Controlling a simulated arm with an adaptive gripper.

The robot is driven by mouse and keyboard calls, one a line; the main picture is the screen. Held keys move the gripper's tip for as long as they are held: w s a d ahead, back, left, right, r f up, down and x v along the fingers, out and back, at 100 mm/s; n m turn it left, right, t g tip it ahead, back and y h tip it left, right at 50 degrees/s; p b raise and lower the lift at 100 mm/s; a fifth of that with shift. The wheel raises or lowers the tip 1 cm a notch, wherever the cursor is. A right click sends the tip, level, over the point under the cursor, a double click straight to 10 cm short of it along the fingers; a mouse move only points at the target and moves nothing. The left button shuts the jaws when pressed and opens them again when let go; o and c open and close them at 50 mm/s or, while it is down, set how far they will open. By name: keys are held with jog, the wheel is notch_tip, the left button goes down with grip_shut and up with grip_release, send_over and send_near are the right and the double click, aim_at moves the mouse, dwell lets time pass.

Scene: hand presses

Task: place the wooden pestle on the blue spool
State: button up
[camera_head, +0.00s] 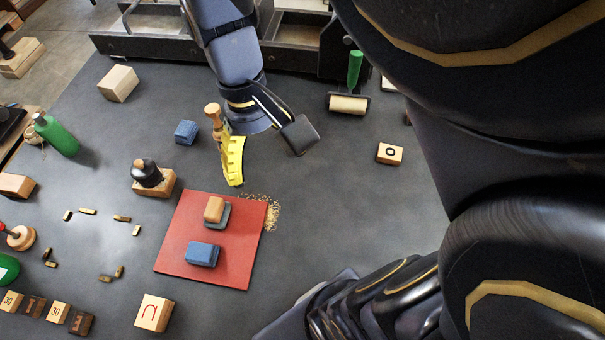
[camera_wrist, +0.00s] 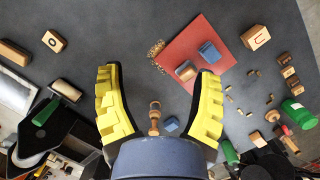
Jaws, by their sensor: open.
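The wooden pestle (camera_head: 214,117) is a turned, knobbed piece of light wood; in the head view its lower part is partly hidden by my yellow finger. In the wrist view the pestle (camera_wrist: 155,118) shows between my fingers, close to the palm. My gripper (camera_head: 270,164) is open and empty, its fingers wide apart in the wrist view (camera_wrist: 158,84). Two small blue pieces are in view: one (camera_head: 186,132) on the dark table left of the pestle, another (camera_head: 202,254) on the red mat. Both look blocky; I cannot tell which is the spool.
The red mat (camera_head: 178,256) also bears a wooden block (camera_head: 214,209) on a grey-green piece. Wood crumbs (camera_head: 271,212) lie by its right edge. A dark-knobbed stamp (camera_head: 147,174), a green bottle (camera_head: 57,135) and a roller (camera_head: 348,104) stand around. The table right of the mat is clear.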

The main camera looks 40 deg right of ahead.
jog(key=s+a+f+n+t, duration=0.1)
jog(key=s, duration=0.7)
jog(key=shift+a, duration=0.25)
jog(key=shift+s+f, duration=0.1)
dwell(0.5)
